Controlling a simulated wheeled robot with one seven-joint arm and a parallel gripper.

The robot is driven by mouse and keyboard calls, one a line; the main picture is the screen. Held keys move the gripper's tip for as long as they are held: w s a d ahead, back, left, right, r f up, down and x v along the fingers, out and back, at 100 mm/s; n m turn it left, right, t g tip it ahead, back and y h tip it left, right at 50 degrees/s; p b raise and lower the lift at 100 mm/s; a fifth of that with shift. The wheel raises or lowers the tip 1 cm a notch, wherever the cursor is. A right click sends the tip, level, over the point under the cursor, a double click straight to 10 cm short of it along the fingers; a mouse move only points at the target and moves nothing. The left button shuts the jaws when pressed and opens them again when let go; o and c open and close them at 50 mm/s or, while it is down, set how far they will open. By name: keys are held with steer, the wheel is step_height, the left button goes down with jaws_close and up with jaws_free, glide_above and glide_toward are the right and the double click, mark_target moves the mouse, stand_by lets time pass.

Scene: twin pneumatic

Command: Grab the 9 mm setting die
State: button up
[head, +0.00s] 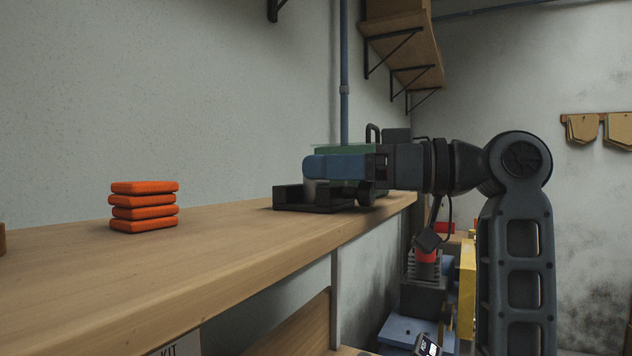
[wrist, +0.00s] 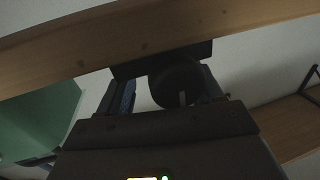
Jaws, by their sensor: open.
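My gripper (head: 310,168) reaches left over the far part of the bench in the head view, and its blue finger shows side on. In the wrist view my gripper (wrist: 168,78) has its two fingers apart, with a dark round piece (wrist: 178,84) showing between them. A short grey cylinder (head: 316,190) stands below the fingertips in a low black holder (head: 290,198); its top is hidden by the finger. It may be the 9 mm setting die, but no size mark is readable. I cannot tell whether the fingers touch it.
A stack of orange pads (head: 144,207) stands on the wooden bench (head: 215,262), left of the holder. A green object (head: 325,148) is partly hidden behind my gripper. A wall shelf (head: 405,55) and a blue pipe (head: 344,60) are above. The bench between pads and holder is clear.

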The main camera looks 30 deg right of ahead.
jaws_close()
stand_by(0.5)
steer(key=shift+r, duration=0.1)
